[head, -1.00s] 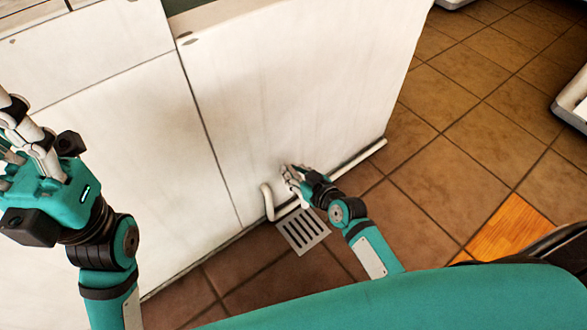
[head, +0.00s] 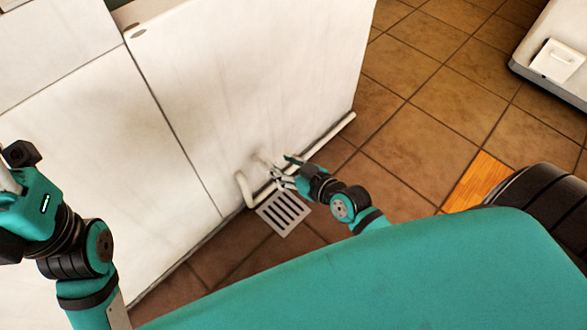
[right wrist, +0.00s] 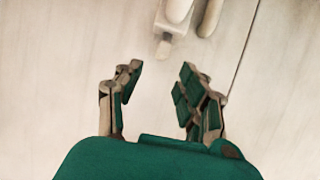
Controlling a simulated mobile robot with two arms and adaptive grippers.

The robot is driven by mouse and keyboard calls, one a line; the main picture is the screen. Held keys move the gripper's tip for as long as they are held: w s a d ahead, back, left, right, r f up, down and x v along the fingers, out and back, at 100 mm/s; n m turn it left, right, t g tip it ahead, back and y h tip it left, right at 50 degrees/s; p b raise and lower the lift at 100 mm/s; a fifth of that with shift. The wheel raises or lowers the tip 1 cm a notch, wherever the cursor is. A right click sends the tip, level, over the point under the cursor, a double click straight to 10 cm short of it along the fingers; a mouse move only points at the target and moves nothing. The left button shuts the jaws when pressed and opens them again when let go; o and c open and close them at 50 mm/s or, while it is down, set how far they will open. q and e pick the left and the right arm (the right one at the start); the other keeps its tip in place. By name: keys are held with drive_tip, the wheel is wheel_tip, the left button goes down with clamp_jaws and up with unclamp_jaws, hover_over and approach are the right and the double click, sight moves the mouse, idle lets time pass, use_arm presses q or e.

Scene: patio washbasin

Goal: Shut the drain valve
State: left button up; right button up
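The drain valve appears to be the small pale fitting low on the white basin wall, behind my right fingertips in the head view (head: 263,158). In the right wrist view, a white fitting with a small tab (right wrist: 168,33) shows at the top edge, partly cut off; I cannot tell how its handle is turned. My right gripper (head: 282,168) is close to the wall. In the right wrist view its two finger groups (right wrist: 158,84) are spread and empty, with the fitting beyond them. My left gripper (head: 25,205) is at the left edge, its fingers mostly out of frame.
A slotted floor drain (head: 284,213) lies below. The tiled floor (head: 425,150) is open to the right. A white unit (head: 555,60) stands at upper right.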

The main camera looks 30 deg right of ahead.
drive_tip(key=shift+v, duration=2.2)
